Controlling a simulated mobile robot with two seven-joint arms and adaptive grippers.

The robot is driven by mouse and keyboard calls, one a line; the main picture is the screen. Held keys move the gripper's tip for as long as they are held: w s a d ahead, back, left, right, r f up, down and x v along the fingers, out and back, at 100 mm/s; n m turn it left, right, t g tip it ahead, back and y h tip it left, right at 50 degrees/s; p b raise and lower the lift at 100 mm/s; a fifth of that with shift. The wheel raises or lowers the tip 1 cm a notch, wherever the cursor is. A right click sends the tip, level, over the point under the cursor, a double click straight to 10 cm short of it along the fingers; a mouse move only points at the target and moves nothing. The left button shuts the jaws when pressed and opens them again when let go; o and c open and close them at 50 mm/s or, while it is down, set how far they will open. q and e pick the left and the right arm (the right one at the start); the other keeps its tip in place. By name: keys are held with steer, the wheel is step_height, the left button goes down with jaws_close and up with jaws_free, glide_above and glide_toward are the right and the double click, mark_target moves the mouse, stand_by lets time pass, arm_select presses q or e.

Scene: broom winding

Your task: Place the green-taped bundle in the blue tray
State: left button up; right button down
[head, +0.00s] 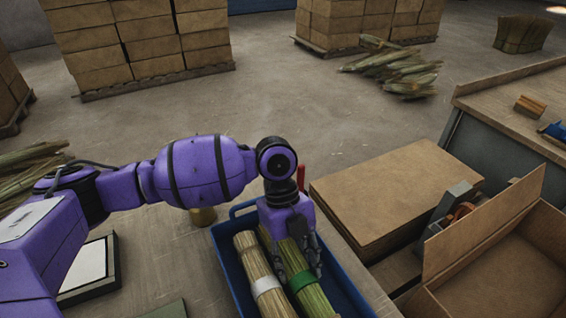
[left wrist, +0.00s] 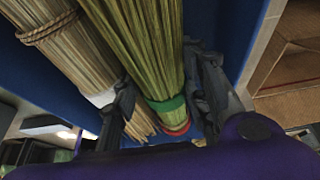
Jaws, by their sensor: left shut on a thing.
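The green-taped bundle (head: 312,293) is a sheaf of green stalks with a green band, lying in the blue tray (head: 229,257). My left gripper (head: 300,268) is over the tray with its fingers around this bundle, shut on it. In the left wrist view the bundle (left wrist: 142,50) runs between the two fingers (left wrist: 160,95), with the green band close to them. I cannot tell whether it rests on the tray floor. A paler, white-taped bundle (head: 258,268) lies beside it on the left in the tray. My right gripper is not in view.
Right of the tray are a stack of flat cardboard (head: 395,190) and an open cardboard box (head: 500,275). A red upright object (head: 301,177) stands behind the tray. A dark-framed white panel (head: 88,268) lies at the left. Loose stalks (head: 395,70) lie on the floor beyond.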

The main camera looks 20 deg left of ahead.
arm_select(q)
steer(key=shift+f, duration=0.15)
steer(key=o, duration=0.9)
steer(key=v, duration=1.2)
steer(key=shift+s, duration=0.1)
